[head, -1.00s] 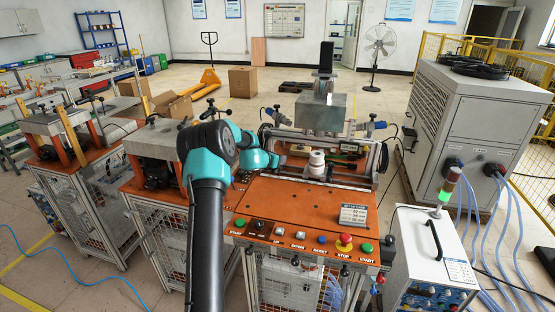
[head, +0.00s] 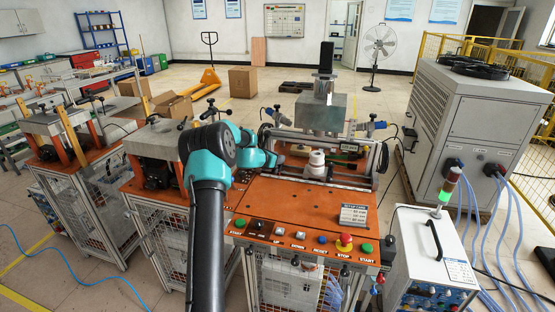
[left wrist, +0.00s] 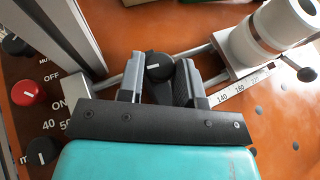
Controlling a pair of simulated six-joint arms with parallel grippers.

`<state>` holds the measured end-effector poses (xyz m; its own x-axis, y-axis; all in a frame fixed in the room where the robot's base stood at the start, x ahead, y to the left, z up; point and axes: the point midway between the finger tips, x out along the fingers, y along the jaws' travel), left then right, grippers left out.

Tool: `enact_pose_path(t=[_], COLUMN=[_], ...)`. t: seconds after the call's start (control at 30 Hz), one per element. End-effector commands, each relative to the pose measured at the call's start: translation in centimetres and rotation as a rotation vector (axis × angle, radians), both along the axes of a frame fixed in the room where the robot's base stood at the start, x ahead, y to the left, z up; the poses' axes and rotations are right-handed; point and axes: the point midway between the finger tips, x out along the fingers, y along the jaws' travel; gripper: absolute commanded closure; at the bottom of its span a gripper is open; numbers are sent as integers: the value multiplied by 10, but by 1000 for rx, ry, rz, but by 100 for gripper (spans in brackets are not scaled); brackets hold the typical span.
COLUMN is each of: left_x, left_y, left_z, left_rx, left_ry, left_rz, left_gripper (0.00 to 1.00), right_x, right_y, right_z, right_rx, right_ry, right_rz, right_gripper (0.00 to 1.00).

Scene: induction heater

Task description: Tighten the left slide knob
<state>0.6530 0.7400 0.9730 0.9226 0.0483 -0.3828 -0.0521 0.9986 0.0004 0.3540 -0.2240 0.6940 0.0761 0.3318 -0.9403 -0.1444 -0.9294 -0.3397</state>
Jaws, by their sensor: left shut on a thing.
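The left slide knob (left wrist: 158,66) is black and round with a white line on its face. In the left wrist view it sits between the two grey fingers of my left gripper (left wrist: 160,80), which is shut on it. The knob is beside a metal slide rod and a scale (left wrist: 240,88). In the head view my left arm (head: 207,165) reaches over the orange bench, and its fingers and the knob are hidden there. My right gripper is in neither view.
A white cylinder on a block (left wrist: 268,38) stands right of the gripper, with a black-ended lever (left wrist: 306,74) beside it. A red knob (left wrist: 28,92) and black dials are at the left. The orange benchtop (head: 300,205) in front is mostly clear.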

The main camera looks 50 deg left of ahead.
Motion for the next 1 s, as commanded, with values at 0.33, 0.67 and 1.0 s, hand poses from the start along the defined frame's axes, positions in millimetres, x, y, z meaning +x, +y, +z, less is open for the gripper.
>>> enact_pose_path(t=[0.33,0.67,1.0], left_x=[0,2,3], left_y=[6,9,10], left_z=[-1,-1,-1], left_rx=[1,0,0], left_ry=[1,1,0], left_rz=[-251,-484,-621], left_gripper=[91,91,91], right_x=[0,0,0], right_y=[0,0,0], right_z=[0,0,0], right_rx=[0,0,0], right_ry=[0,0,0], right_rz=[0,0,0], right_gripper=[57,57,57])
